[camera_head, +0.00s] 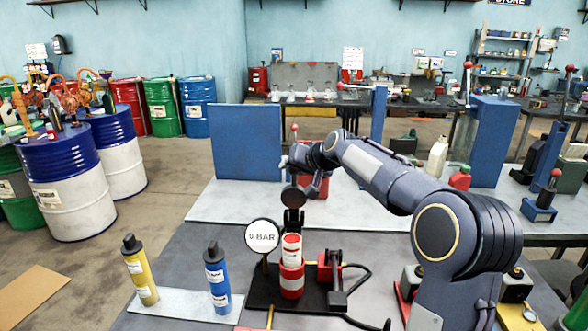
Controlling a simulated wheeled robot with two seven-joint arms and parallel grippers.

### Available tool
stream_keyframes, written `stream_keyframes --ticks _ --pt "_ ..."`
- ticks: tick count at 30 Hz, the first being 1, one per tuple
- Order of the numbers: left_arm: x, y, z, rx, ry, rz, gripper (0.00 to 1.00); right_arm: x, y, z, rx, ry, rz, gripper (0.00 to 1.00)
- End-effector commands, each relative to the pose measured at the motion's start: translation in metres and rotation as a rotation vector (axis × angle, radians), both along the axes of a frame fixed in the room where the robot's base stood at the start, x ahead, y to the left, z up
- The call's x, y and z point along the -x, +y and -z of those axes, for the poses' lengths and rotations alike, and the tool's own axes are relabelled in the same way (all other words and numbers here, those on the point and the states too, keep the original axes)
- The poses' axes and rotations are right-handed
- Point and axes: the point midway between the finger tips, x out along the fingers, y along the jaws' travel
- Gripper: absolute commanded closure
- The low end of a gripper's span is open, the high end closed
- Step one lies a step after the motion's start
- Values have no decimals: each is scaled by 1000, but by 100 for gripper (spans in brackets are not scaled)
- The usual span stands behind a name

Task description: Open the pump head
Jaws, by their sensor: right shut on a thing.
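A red-and-white cylinder (291,248), which looks like the pump body, stands upright on a black base plate (262,296) in front of me. Its black top (293,220), likely the pump head, sits directly under my right gripper (293,204). My right arm reaches in from the right, and its dark wrist hangs over the cylinder. The right gripper is shut on the black top; the jaws are small and dark, so their exact contact is hard to see. My left gripper is not in view.
A round gauge reading 0 BAR (263,236) stands left of the cylinder. A black-and-red clamp (337,277) with a hose is to the right. A yellow bottle (140,272) and a blue bottle (217,280) stand at front left. A blue panel (246,142) stands behind.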

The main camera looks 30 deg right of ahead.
Motion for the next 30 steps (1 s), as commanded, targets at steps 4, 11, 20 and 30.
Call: stream_keyframes --ticks 4,11,20,30 --pt "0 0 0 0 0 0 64 -1 -2 -1 3 -5 4 100" --pt "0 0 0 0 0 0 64 -1 -2 -1 3 -4 4 100" --pt "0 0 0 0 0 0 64 0 -1 0 1 -1 2 47" --pt "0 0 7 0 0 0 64 15 -3 -9 1 -3 2 47"
